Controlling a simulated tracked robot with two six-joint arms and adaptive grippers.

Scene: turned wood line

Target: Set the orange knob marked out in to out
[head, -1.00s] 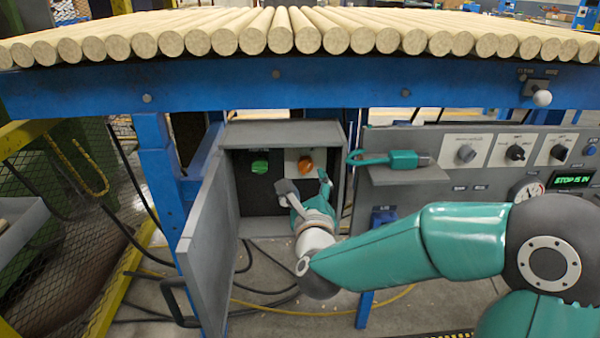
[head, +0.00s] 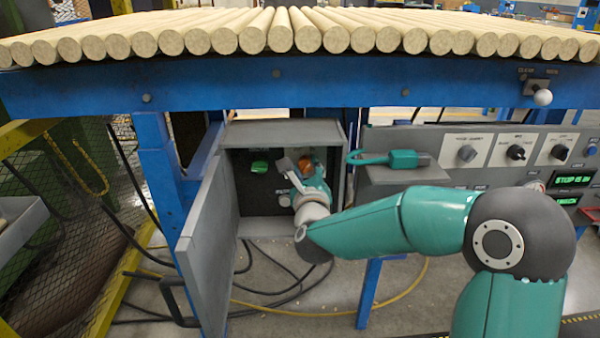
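The orange knob (head: 305,161) sits on a pale plate inside the open grey cabinet (head: 285,132). It is partly hidden by my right gripper (head: 302,165), whose arm comes in from the right. The gripper's fingers stand apart, one to each side of the knob. I cannot tell whether they touch it. The knob's marks and its exact position are hidden or too small to read. A green display (head: 573,180) on the right panel appears to read "STOP IS IN". My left gripper is not in view.
The cabinet door (head: 205,250) hangs open to the left. A green button (head: 260,167) is left of the knob. A shelf (head: 405,176) with a teal clasp-like tool (head: 400,159) juts out to the right. A blue beam (head: 300,85) with wooden rods runs above.

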